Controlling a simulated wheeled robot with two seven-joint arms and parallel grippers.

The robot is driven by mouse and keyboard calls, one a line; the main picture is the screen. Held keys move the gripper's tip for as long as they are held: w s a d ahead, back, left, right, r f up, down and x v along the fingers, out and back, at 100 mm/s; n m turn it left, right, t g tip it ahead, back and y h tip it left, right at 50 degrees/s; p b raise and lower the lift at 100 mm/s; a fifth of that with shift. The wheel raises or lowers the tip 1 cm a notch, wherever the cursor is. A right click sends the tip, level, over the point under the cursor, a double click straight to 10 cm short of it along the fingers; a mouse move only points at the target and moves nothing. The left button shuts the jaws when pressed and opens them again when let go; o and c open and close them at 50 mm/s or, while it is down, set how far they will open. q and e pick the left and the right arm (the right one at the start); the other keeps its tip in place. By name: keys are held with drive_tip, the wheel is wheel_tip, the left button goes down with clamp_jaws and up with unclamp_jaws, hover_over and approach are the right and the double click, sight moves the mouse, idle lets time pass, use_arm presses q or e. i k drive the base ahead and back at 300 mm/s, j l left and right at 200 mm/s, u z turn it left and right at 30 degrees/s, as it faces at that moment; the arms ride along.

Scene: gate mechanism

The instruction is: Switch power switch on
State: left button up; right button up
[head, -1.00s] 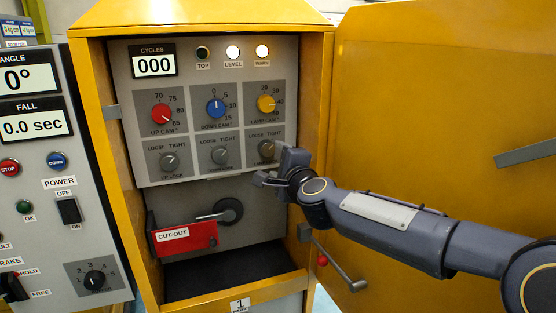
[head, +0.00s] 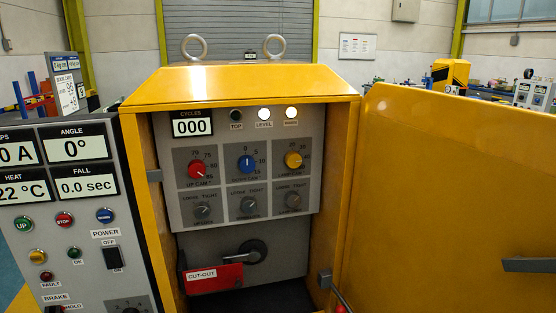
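The power switch (head: 114,258) is a black rocker on the grey control panel (head: 85,210) at the left. I cannot tell which way the rocker is tipped. Neither of my grippers shows in the head view now, so nothing of mine is seen near the switch.
An open yellow cabinet (head: 240,82) stands right of the panel, with dials inside and a red CUT-OUT handle (head: 213,278). Its yellow door (head: 450,200) is swung wide to the right. Green, red and blue buttons sit left of the switch.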

sight(112, 255)
drive_tip(key=u, duration=1.45)
